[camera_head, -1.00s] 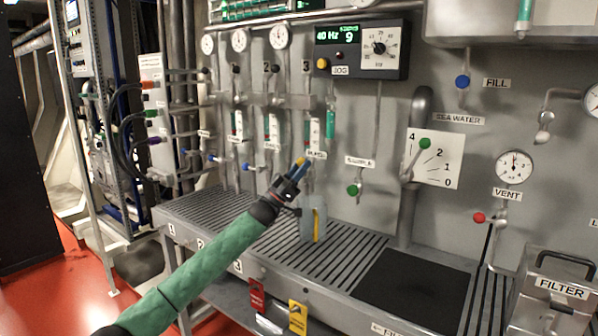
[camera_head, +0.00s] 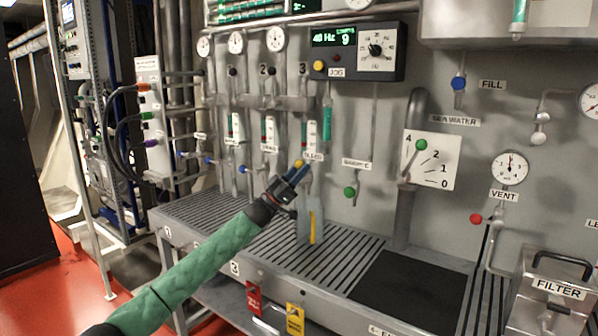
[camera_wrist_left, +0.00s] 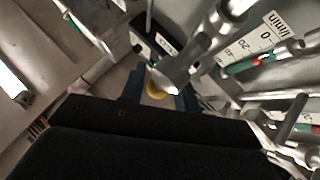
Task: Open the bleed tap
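The yellow knob (camera_head: 299,163) of the bleed tap is at the lower end of the third string, beside a small white label (camera_head: 313,157) that seems to read BLEED. My left gripper (camera_head: 297,173), with blue fingers, reaches up to this knob from the lower left. In the left wrist view the yellow knob (camera_wrist_left: 157,92) lies between the two fingers (camera_wrist_left: 161,90), with a visible gap on each side. A metal tap body (camera_wrist_left: 182,68) partly covers the knob there. The left gripper looks open around it. My right gripper is in neither view.
A grey, see-through container with a yellow strip (camera_head: 313,228) stands on the slatted bench (camera_head: 345,249) just below the gripper. A green knob (camera_head: 350,192) is to the right. Gauges, tubes and blue taps fill the panel. The black mat (camera_head: 415,290) is bare.

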